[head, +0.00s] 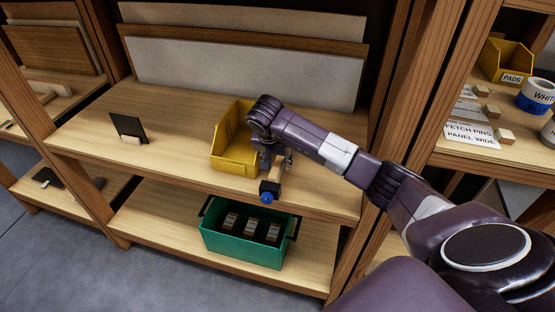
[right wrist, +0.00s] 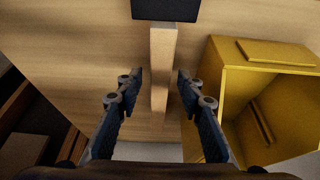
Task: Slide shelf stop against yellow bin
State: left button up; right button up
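The yellow bin (head: 235,150) stands on the middle shelf, left of my right gripper (head: 277,163) in the head view. What looks like the shelf stop is a pale wooden bar (head: 275,172) with a dark block (head: 270,188) and blue knob (head: 267,197) at the shelf's front edge. In the right wrist view, the bar (right wrist: 161,65) lies between the open fingers of my right gripper (right wrist: 160,80), with gaps on both sides. The yellow bin (right wrist: 265,85) is to the right there, apart from the bar. My left gripper is not in view.
Pale panels (head: 245,72) lean at the back. A green crate (head: 245,243) with several items sits on the lower shelf. A wooden post (head: 400,110) rises at right.

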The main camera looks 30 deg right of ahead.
grip_shut()
dwell(0.3)
jog(key=shift+w+a+f+b, duration=0.1)
jog(key=shift+w+a+b, duration=0.5)
jog(key=shift+b, duration=0.4)
jog(key=shift+w+a+b, duration=0.25)
jog(key=shift+w+b, duration=0.2)
jog(key=shift+b, duration=0.15)
